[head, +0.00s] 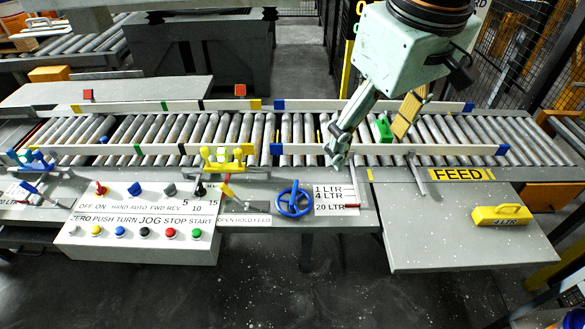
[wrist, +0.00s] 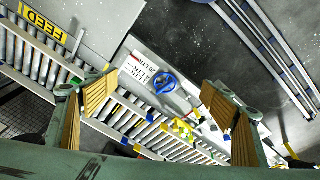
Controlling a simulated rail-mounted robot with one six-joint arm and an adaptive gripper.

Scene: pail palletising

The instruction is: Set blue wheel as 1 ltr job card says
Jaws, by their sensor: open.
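The blue wheel (head: 293,199) is on the front face of the conveyor, left of a white scale plate (head: 328,192) reading 1 LTR, 4 LTR and 20 LTR. A short red mark (head: 352,206) sits at the right of the plate, about level with the 20 LTR line. In the wrist view the blue wheel (wrist: 165,83) lies between my fingers, farther off. My gripper (head: 368,145) is open and empty above the conveyor rollers, behind and right of the wheel; its tan-padded fingers stand wide apart in the wrist view (wrist: 161,88). The wheel is untouched.
A yellow handled block (head: 502,215), its label seemingly 4 LTR, lies on the right-hand plate (head: 440,235) below the FEED sign (head: 459,174). A control panel (head: 140,235) with knobs and coloured buttons stands left of the wheel. A yellow-tipped lever (head: 228,190) is close to the wheel's left.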

